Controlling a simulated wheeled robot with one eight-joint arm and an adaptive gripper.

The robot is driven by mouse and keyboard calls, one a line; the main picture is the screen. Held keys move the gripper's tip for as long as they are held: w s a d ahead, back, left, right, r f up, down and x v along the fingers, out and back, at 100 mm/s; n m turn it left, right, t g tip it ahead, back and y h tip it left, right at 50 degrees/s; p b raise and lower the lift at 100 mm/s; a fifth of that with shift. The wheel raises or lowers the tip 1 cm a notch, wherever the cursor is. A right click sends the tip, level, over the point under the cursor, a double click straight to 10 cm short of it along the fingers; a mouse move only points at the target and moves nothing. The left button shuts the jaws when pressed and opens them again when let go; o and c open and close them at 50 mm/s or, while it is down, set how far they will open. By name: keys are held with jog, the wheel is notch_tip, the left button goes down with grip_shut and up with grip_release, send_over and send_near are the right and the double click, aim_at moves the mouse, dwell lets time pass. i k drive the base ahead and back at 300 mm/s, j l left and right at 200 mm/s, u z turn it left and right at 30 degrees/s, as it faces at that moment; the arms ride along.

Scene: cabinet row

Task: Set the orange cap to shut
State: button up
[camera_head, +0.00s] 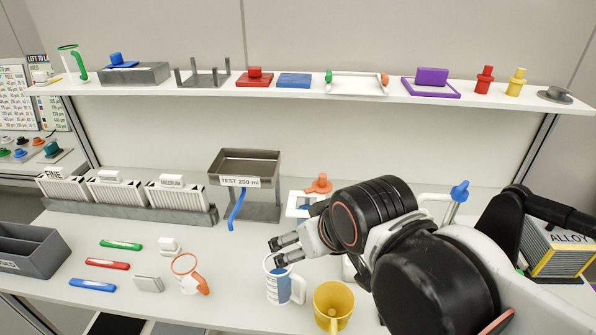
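The orange cap (319,184) has a lobed, knob-like shape and sits on top of a white frame-like stand (297,205) at the back of the lower counter. My arm hides the right part of this stand. Whether the cap is at open or shut cannot be told from this view. My gripper (279,252) is in front of and below the cap, a little to its left and apart from it. Its two dark-tipped fingers point left with a gap between them, and nothing shows between them. They hover over a white-and-blue mug (279,285); contact cannot be told.
A yellow mug (333,303) and a white cup with an orange handle (187,275) stand near the front. A metal tray labelled TEST 200 ml (249,167) stands left of the cap. A blue-topped tap (459,191) is at right. A shelf (230,88) with several parts runs above.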

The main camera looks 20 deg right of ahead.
aim_at(322, 185)
jog(key=k+l, duration=0.15)
jog(key=l, duration=0.2)
jog(key=k+l, duration=0.2)
jog(key=l, duration=0.15)
jog(key=k+l, duration=0.15)
jog(key=l, duration=0.2)
